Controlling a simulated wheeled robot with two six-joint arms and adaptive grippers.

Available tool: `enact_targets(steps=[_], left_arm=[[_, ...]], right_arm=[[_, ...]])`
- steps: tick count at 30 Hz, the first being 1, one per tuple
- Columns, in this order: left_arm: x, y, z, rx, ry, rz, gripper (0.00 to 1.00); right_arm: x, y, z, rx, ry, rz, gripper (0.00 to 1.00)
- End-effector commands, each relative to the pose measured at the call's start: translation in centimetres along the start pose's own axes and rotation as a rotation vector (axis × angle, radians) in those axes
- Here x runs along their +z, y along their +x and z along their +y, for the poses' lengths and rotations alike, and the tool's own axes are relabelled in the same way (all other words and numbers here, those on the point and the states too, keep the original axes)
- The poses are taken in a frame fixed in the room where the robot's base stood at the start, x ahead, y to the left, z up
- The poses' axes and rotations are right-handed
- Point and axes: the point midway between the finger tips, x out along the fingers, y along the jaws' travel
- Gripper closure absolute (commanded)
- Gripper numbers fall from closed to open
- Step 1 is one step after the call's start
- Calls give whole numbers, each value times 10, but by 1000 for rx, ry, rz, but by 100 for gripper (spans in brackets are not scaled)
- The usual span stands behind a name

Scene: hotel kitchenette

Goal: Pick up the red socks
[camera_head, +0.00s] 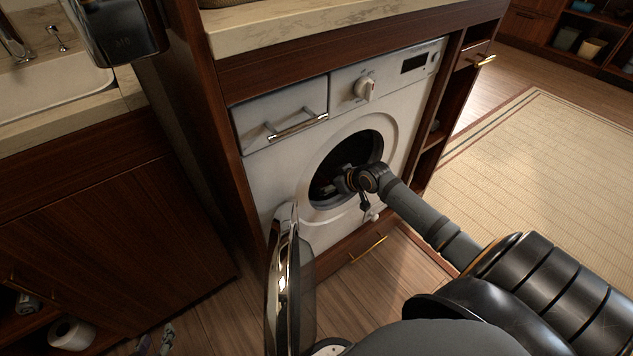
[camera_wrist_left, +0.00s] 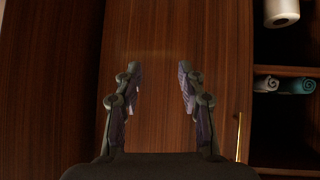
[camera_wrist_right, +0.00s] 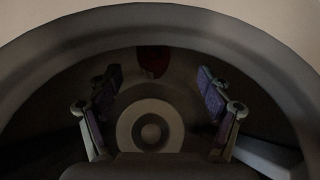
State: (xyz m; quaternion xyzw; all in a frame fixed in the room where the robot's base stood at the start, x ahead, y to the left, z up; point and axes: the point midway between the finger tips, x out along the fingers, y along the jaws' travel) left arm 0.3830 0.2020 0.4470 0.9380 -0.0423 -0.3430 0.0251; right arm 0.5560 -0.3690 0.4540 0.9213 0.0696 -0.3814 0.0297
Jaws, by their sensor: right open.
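A small dark red piece of cloth, which looks like the red socks (camera_wrist_right: 152,61), lies at the far part of the washing machine's drum in the right wrist view. It is partly in shadow, so I cannot make out its full shape. My right gripper (camera_wrist_right: 160,76) is open and empty at the drum, with the red cloth ahead between its fingertips. In the head view my right gripper (camera_head: 346,182) reaches into the round opening, and the red cloth cannot be seen. My left gripper (camera_wrist_left: 160,74) is open and empty, facing a brown wooden cabinet front.
The white washing machine (camera_head: 271,178) sits under a stone counter (camera_head: 300,24). Its round door (camera_head: 291,285) stands open at the lower left of the opening. A sink (camera_head: 48,92) is at left. A toilet roll (camera_head: 72,333) sits on a low shelf. A woven rug (camera_head: 550,165) lies at right.

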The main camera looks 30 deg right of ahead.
Motion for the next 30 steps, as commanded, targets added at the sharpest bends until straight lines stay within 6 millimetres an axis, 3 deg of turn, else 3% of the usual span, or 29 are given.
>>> enact_targets(steps=[6,14,23,30], left_arm=[[-33,1,-2,-7,10,126,60],[-44,0,-2,-9,14,164,60],[-114,-14,-3,-20,37,439,60],[-171,-40,-1,-25,59,680,60]], right_arm=[[0,7,-1,-2,1,0,21],[0,8,0,-1,1,-1,21],[-1,19,2,-1,1,1,21],[-3,27,4,-2,1,1,21]])
